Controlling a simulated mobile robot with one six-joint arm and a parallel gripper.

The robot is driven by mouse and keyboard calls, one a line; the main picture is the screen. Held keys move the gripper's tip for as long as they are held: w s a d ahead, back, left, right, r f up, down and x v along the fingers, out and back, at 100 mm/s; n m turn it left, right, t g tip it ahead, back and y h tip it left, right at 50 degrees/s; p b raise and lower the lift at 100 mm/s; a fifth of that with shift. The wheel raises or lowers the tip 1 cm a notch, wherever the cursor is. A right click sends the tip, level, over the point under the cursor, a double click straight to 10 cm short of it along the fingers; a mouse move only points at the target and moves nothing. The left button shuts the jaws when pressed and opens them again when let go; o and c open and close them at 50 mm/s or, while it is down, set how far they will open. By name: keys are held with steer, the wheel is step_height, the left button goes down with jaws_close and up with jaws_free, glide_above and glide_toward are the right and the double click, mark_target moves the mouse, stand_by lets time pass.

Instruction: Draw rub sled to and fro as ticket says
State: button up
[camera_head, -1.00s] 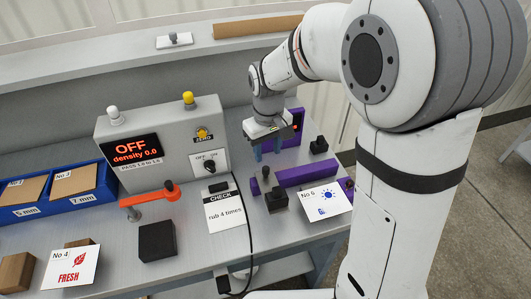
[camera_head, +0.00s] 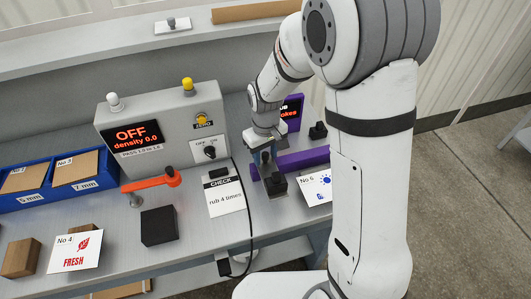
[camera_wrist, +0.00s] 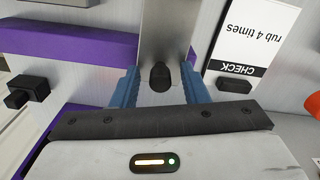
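The rub sled (camera_head: 276,184) appears as a dark block and upright dark knob on a grey strip, beside the purple rail (camera_head: 305,159). My gripper (camera_head: 265,156) is low over its knob, fingers pointing down. In the wrist view, my gripper's blue fingers (camera_wrist: 160,88) stand apart on either side of the dark knob (camera_wrist: 160,75), with gaps visible on both sides. The metal strip (camera_wrist: 168,30) runs under the knob. The ticket (camera_head: 226,197) reads "CHECK, rub 4 times" and also shows in the wrist view (camera_wrist: 262,35). A purple-framed display (camera_head: 291,112) is partly hidden by my arm.
A grey density meter (camera_head: 160,130) reads "OFF, density 0.0". An orange arm (camera_head: 150,180), a black block (camera_head: 159,226), a No 4 card (camera_head: 76,251) and a partly hidden No 6 card (camera_head: 317,187) are around. A black cable runs beside the ticket.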

jaws_close()
stand_by(0.3)
